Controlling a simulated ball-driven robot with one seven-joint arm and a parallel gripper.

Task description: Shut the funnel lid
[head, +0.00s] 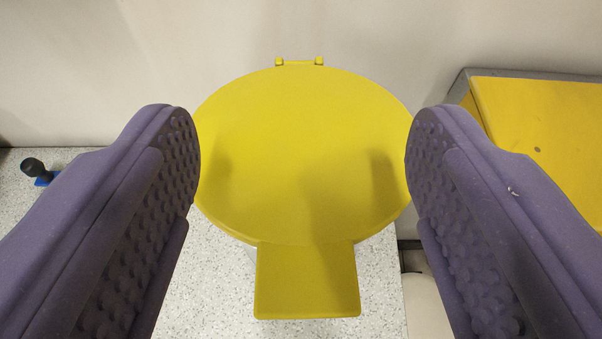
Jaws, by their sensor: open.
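The funnel lid (302,150) is a round yellow disc in the middle of the head view. Its hinge (299,62) is at the far edge, and a square yellow tab (307,282) sticks out at the near edge. The lid lies over whatever is beneath it and looks flat from here; I cannot tell whether it is fully seated. The funnel body is hidden below it. My gripper (303,150) is open, with one purple padded finger on each side of the lid. Nothing is between the fingers except the lid seen beyond or below them.
A speckled pale worktop (205,290) lies below. A yellow-topped grey box (545,130) stands at the right. A small dark-knobbed blue item (38,172) is at the far left. A pale wall (100,60) rises behind the lid.

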